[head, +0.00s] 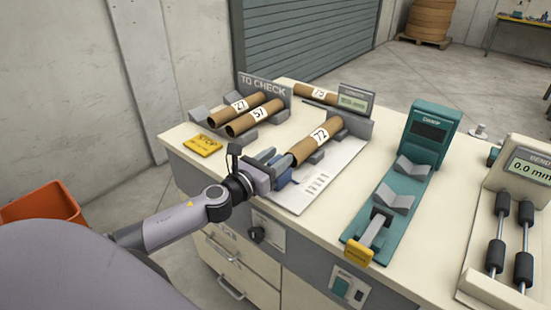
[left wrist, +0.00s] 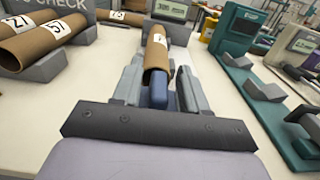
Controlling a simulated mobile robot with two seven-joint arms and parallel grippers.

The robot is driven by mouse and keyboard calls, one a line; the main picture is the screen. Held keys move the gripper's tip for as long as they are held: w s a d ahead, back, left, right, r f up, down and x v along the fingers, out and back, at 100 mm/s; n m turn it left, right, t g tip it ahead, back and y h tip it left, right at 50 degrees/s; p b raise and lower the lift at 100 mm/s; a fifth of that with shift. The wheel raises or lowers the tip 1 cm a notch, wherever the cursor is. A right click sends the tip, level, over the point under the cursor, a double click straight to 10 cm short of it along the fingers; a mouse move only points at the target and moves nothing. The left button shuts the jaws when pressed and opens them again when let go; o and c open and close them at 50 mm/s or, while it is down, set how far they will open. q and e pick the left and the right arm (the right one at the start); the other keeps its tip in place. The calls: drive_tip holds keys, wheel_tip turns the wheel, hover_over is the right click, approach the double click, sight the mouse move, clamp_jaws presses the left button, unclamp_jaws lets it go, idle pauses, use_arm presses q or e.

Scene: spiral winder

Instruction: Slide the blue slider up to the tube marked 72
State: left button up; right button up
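The brown tube marked 72 (head: 302,150) lies in a cradle on a white scale plate, in the middle of the bench. The blue slider (head: 284,180) is at the near end of this tube, partly hidden by my gripper. My left gripper (head: 272,163) is at the slider. In the left wrist view, my left gripper (left wrist: 160,88) has its fingers apart, one on each side of the blue slider (left wrist: 158,92). The tube 72 (left wrist: 157,52) lies straight ahead. Whether slider and tube touch is unclear. My right gripper does not show.
Tubes 27 (head: 232,110) and 57 (head: 254,116) lie in cradles by the TO CHECK sign (head: 262,86). Tube 73 (head: 315,93) lies behind. A yellow STOP plate (head: 202,145) is left of my gripper. A teal gauge (head: 432,130) stands to the right.

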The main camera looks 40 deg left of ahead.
use_arm(q)
clamp_jaws()
drive_tip(key=shift+w+d, duration=0.15)
drive_tip(key=shift+w, duration=2.1)
drive_tip(key=shift+r, duration=0.1)
drive_tip(key=shift+o, duration=0.7)
unclamp_jaws()
drive_tip(key=shift+o, duration=0.2)
drive_tip(key=shift+w, duration=0.1)
drive_tip(key=shift+s+a+b, duration=0.15)
drive_tip(key=shift+s+b, duration=0.05)
drive_tip(key=shift+s, duration=1.6)
drive_tip(key=shift+s+a+b, duration=0.1)
drive_tip(key=shift+s+b, duration=0.1)
drive_tip(key=shift+s, duration=1.6)
